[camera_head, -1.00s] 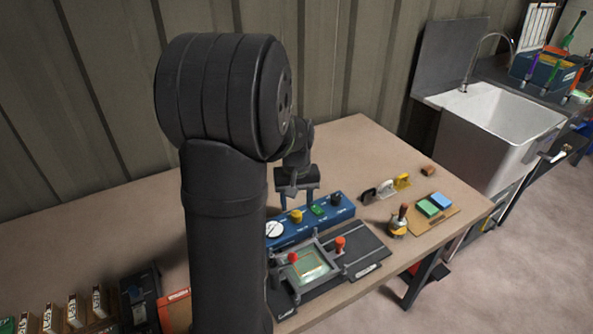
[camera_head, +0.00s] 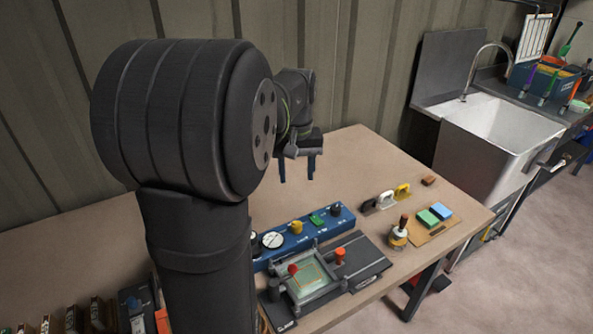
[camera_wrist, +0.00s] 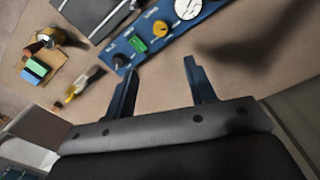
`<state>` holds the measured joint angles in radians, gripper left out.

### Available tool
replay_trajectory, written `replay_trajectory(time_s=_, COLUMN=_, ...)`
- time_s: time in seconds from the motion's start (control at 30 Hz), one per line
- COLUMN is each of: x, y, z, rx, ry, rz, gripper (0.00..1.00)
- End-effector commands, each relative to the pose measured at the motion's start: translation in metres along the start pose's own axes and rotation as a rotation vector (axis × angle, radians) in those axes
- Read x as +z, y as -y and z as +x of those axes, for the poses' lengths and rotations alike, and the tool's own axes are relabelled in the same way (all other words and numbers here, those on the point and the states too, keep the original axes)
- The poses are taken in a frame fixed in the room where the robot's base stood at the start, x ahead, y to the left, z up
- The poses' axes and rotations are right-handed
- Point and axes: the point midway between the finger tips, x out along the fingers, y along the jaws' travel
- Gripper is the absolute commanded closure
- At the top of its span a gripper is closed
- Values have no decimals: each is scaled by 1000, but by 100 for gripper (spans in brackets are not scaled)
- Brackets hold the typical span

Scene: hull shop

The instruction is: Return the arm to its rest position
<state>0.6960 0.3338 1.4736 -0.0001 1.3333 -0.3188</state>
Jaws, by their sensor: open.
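My gripper (camera_head: 297,168) is open and empty, held in the air above the back part of the workbench (camera_head: 350,165). In the wrist view its two blue-grey fingers (camera_wrist: 160,92) stand apart with nothing between them. The blue control panel (camera_head: 310,232), with a white dial, a yellow knob, a green switch and a dark knob, lies on the bench nearer the camera and below the gripper. My own arm hides much of the left side of the head view.
A fixture with a clear plate (camera_head: 312,278) sits in front of the panel. Hand tools (camera_head: 384,198), a wooden-handled tool (camera_head: 400,231) and green and blue blocks (camera_head: 434,213) lie to the right. A sink (camera_head: 497,130) stands beyond. Boxes (camera_head: 135,308) are at the lower left.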

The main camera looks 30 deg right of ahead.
Motion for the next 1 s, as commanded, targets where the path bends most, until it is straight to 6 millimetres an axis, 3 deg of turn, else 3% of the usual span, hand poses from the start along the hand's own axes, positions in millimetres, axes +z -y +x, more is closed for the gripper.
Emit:
replay_trajectory(time_s=0.3, x=0, y=0, z=2, rx=0, ry=1, rz=0, gripper=50)
replay_trajectory(time_s=0.47, x=0, y=0, z=16, rx=-1, ry=3, rz=0, gripper=50)
replay_trajectory(time_s=1.0, x=1, y=0, z=120, rx=-2, ry=5, rz=0, gripper=50)
